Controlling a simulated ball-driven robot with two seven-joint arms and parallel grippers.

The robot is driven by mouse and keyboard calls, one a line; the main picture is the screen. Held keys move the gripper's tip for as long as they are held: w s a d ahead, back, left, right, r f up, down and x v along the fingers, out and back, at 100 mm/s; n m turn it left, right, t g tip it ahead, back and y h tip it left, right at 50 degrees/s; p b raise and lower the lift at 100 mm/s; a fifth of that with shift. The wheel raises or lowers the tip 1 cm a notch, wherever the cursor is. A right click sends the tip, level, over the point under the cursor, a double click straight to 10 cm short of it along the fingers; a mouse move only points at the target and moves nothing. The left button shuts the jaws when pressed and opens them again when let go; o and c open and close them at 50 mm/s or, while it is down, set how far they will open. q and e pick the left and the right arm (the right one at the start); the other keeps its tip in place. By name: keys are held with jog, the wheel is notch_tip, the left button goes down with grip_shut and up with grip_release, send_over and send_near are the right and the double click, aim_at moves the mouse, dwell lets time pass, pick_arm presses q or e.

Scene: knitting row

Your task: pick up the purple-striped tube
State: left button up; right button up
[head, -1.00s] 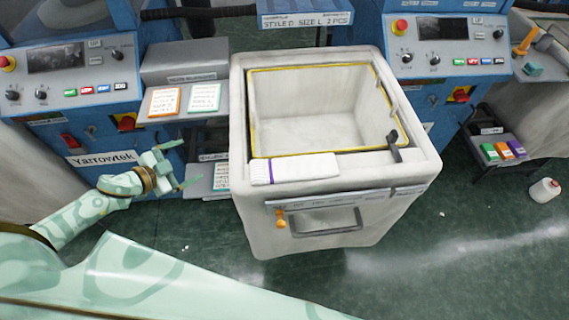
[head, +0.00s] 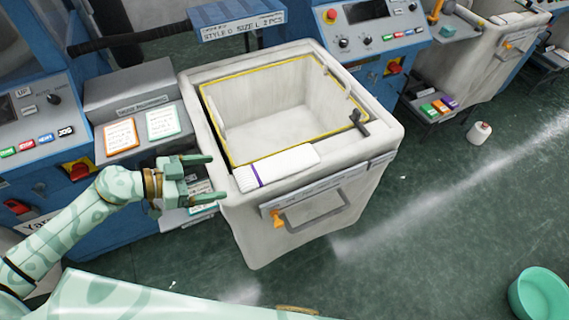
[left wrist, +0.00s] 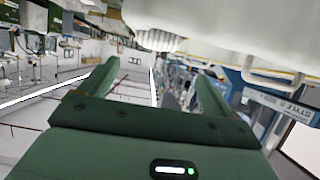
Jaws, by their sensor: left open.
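The purple-striped tube (head: 285,164) is white with a purple band near its left end. In the head view it lies flat on the front rim of the white bin (head: 365,185). My left gripper (head: 212,178) is open, with its fingers pointing right towards the tube's striped end. It is left of the tube and apart from it, with nothing between the fingers. In the left wrist view the open fingers (left wrist: 152,82) are empty, and a pale ribbed end shows at the top, perhaps the tube's. My right gripper is not in view.
Blue machines with control panels (head: 375,30) stand behind and left. Cards (head: 163,122) lie on a grey shelf beside the bin. A black latch (head: 359,122) stands on the bin's right rim.

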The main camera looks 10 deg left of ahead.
aim_at(252, 175)
pick_arm(q)
jog(key=x, duration=0.5)
jog(key=shift+w+d, duration=0.1)
jog(key=shift+d, duration=0.05)
jog(key=shift+w+d+f+b, duration=0.15)
jog(key=shift+d+f+b, duration=0.2)
jog(key=shift+d, duration=0.1)
jog(key=x, duration=0.2)
jog(key=b+x, duration=0.1)
jog(key=x, duration=0.1)
jog(key=shift+s+d, duration=0.1)
jog(key=shift+s, duration=0.2)
jog(key=shift+w+d+f, duration=0.2)
jog(key=shift+d, duration=0.05)
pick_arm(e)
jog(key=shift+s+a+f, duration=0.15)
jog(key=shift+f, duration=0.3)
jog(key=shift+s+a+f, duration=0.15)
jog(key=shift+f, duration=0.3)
pick_arm(q)
jog(key=c, duration=1)
